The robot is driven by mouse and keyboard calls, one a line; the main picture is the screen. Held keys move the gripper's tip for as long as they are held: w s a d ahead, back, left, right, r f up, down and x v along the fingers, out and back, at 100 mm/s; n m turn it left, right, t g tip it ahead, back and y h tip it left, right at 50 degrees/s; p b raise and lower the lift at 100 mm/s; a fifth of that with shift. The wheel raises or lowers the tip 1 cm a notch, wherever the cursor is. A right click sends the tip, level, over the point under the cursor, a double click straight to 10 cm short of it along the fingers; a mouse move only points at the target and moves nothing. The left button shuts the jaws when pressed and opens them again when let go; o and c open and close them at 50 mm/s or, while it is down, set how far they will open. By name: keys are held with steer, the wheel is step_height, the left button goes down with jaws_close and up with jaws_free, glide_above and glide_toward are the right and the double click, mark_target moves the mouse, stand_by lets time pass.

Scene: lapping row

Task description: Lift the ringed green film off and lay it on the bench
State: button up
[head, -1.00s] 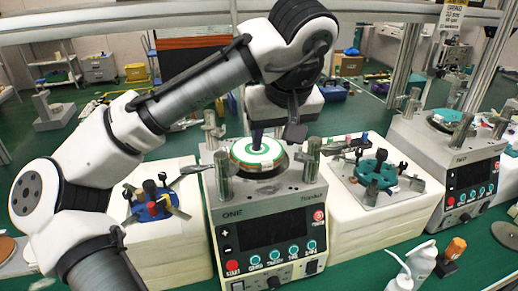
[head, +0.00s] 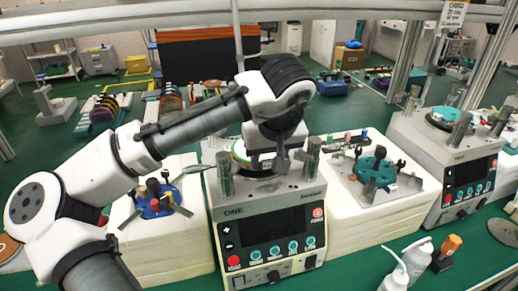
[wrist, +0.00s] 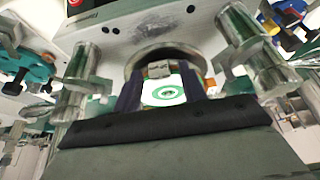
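The ringed green film (wrist: 168,93) is a white disc with green rings, lying in the round top of the machine marked ONE (head: 270,212). In the head view my arm hides most of it, and only its left edge (head: 238,150) shows. My gripper (wrist: 160,76) points down over the film. Its two dark fingers stand apart, one on each side of the film's ringed centre. A small pale tab (wrist: 158,69) shows between the fingertips; I cannot tell whether they touch it or the film.
Metal posts (head: 224,172) stand close on both sides of the round top. A white block with a blue fixture (head: 153,200) is at left, and one with a teal fixture (head: 375,170) at right. Bottles (head: 418,258) stand on the green bench (head: 345,268), with bare bench beside them.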

steer(key=c, duration=0.8)
steer(key=shift+r, duration=0.1)
steer(key=shift+c, duration=0.2)
step_height(320, 180, up, 20)
steer(key=b, duration=0.1)
steer(key=shift+b, duration=0.35)
